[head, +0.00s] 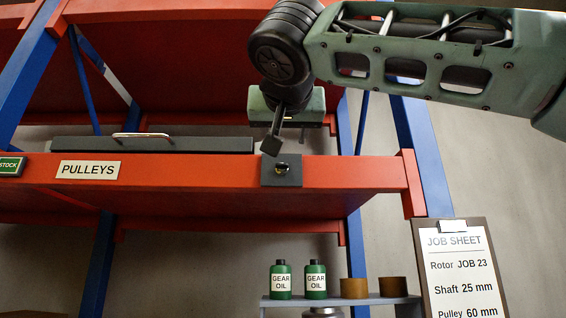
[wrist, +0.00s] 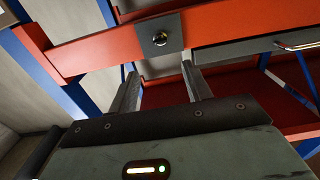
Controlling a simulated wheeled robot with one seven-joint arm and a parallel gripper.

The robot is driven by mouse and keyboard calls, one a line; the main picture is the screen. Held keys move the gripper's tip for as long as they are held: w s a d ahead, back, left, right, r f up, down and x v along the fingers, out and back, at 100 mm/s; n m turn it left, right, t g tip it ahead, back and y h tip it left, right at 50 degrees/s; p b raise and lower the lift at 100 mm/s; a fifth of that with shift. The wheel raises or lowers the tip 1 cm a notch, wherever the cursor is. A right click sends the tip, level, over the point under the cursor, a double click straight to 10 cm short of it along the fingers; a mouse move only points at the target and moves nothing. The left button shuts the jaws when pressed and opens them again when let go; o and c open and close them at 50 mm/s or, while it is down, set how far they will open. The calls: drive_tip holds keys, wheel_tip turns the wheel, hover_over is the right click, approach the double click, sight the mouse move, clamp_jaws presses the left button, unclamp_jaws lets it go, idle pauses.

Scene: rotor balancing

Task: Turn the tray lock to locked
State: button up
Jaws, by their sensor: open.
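The dark grey tray (head: 200,146) with a metal handle lies on the shelf to the left of the lock in the head view. My gripper (head: 273,143) is just above the lock plate in the head view. In the wrist view its two fingers (wrist: 159,67) are apart, with nothing between them, and point toward the lock.
The orange beam (head: 345,174) carries a PULLEYS label (head: 88,170). Blue rack posts stand on both sides, and another orange shelf is above. Below are two green gear oil bottles (head: 298,281), brown cylinders (head: 370,288) and a job sheet board (head: 462,265).

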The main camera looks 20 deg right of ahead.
sight(282, 166)
drive_tip(key=p+x, duration=0.3)
drive_tip(key=x, duration=1)
drive_tip(key=c, duration=1)
